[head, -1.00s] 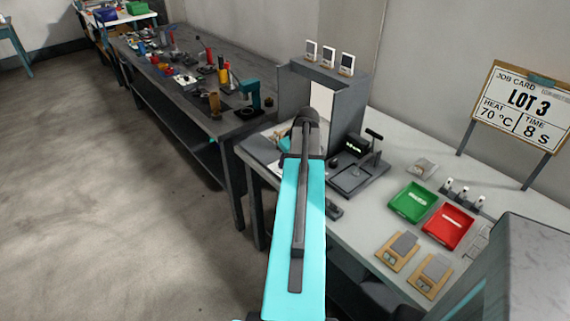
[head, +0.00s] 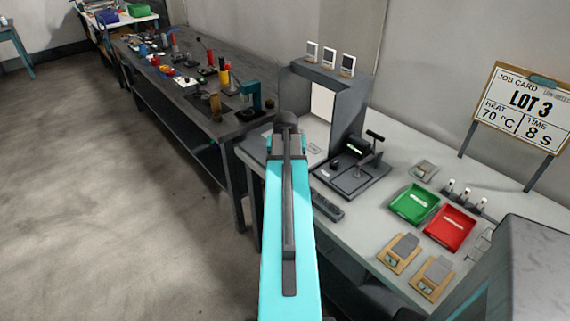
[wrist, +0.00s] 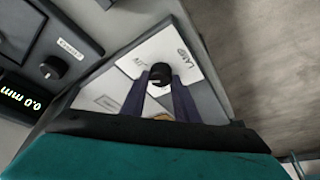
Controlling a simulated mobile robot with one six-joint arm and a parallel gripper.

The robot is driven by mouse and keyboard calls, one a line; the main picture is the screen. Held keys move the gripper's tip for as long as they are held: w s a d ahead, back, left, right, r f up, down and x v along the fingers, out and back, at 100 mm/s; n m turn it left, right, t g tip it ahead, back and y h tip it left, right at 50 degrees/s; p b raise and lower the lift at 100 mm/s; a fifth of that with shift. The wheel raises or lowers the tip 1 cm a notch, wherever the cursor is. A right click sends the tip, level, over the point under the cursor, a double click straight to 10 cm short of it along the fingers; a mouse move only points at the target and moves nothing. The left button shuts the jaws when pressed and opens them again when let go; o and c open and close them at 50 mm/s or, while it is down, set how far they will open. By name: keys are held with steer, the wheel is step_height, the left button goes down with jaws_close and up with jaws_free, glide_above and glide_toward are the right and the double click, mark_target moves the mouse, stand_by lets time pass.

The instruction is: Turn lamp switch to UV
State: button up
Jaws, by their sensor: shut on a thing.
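The lamp switch is a round black knob (wrist: 160,71) on a white panel (wrist: 205,98) in the wrist view. The word LAMP is printed to its upper right. A smaller word to its left is too blurred to read surely. A small pale mark shows on the knob, but I cannot tell which setting it points at. My gripper (wrist: 160,82) has its two dark fingers on either side of the knob and is shut on it. In the head view my arm hides the gripper and the knob.
A second black knob (wrist: 54,67) and a 0.0 mm display (wrist: 20,100) are on a dark unit beside the panel. The grey booth (head: 345,110) stands behind my arm. Right of it are a black-posted device (head: 352,178), a green tray (head: 413,204) and a red tray (head: 449,229).

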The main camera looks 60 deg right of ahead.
steer(key=shift+o, duration=0.2)
steer(key=m, duration=0.2)
steer(key=m+g, duration=0.1)
steer(key=shift+w+a+f+m, duration=0.1)
steer(key=shift+w+a+m, duration=0.2)
steer(key=shift+w+a, duration=0.1)
steer(key=shift+m+g+b, duration=0.4)
steer(key=shift+m+g, duration=0.3)
steer(key=shift+m, duration=0.7)
steer(key=shift+c, duration=0.2)
steer(key=shift+d, duration=0.1)
steer(key=o, duration=1.1)
steer(key=shift+w, duration=0.1)
steer(key=shift+h, duration=0.3)
steer(key=shift+s+r, duration=0.2)
